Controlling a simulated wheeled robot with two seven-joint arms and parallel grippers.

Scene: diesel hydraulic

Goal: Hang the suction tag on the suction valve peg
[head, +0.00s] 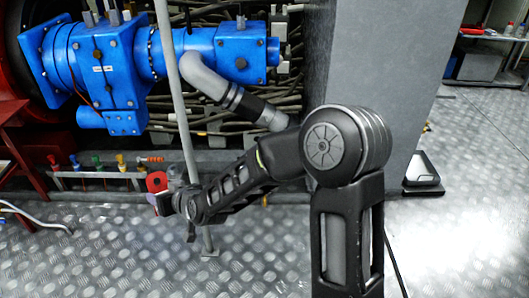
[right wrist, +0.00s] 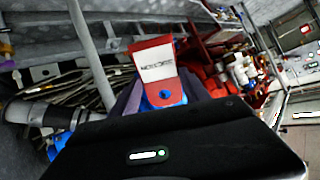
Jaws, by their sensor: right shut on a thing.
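The suction tag (right wrist: 152,50) is red with a white label that appears upside down in the right wrist view. Its round hole, with blue showing through, lies close to my gripper. My right gripper (right wrist: 160,97) is shut on the tag, with a finger on each side. In the head view the red tag (head: 156,181) shows at the end of my right arm, in front of the row of coloured valves, and my right gripper (head: 162,201) is just below it. I cannot tell which fitting is the suction valve peg. My left gripper is not in view.
A low pipe row carries small blue (head: 75,162), green (head: 97,162) and yellow (head: 120,161) valves. A thin grey upright pole (head: 176,100) stands close beside my right gripper. Blue machinery (head: 110,65) is above. A grey block (head: 375,80) stands at right. The front metal floor is mostly clear.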

